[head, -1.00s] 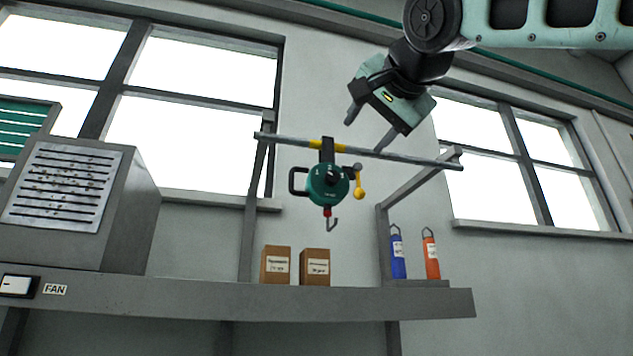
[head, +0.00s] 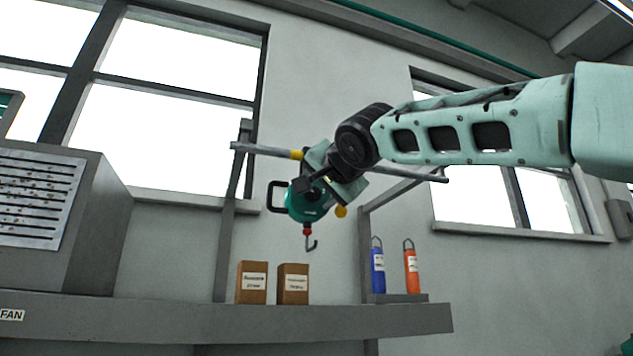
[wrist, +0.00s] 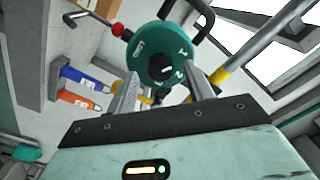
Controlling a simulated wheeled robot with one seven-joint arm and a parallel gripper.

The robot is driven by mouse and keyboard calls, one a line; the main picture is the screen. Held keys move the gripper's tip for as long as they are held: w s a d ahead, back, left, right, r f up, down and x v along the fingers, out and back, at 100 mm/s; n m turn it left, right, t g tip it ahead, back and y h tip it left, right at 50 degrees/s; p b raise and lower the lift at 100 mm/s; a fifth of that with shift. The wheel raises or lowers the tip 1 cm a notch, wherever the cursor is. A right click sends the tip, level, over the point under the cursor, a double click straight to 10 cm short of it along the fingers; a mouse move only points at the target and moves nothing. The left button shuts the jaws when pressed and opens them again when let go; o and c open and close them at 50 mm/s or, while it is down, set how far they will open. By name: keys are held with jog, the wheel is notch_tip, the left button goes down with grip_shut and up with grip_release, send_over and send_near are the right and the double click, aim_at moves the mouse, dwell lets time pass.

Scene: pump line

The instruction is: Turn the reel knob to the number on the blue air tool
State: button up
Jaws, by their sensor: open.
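The green reel (head: 297,206) hangs from the rail in the head view, partly hidden behind my gripper. In the wrist view the reel's dial (wrist: 142,52) shows the numbers 1, 2, 3 and 5, with the knob (wrist: 157,66) near its middle. My gripper (wrist: 163,90) is open, its two fingers pointing at the reel on either side of the lower dial; I cannot tell if they touch it. The blue air tool (head: 377,271) stands upright on the shelf at the right, its label too small to read. It also shows in the wrist view (wrist: 84,79).
An orange air tool (head: 411,272) stands right of the blue one. Two brown boxes (head: 252,283) sit on the shelf (head: 200,322). The rail (head: 262,150) runs behind my gripper. A yellow handle (head: 341,211) and a hook (head: 310,241) hang near the reel. A fan unit (head: 95,230) stands left.

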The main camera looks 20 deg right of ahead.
jog(key=shift+w, duration=0.75)
jog(key=c, duration=1)
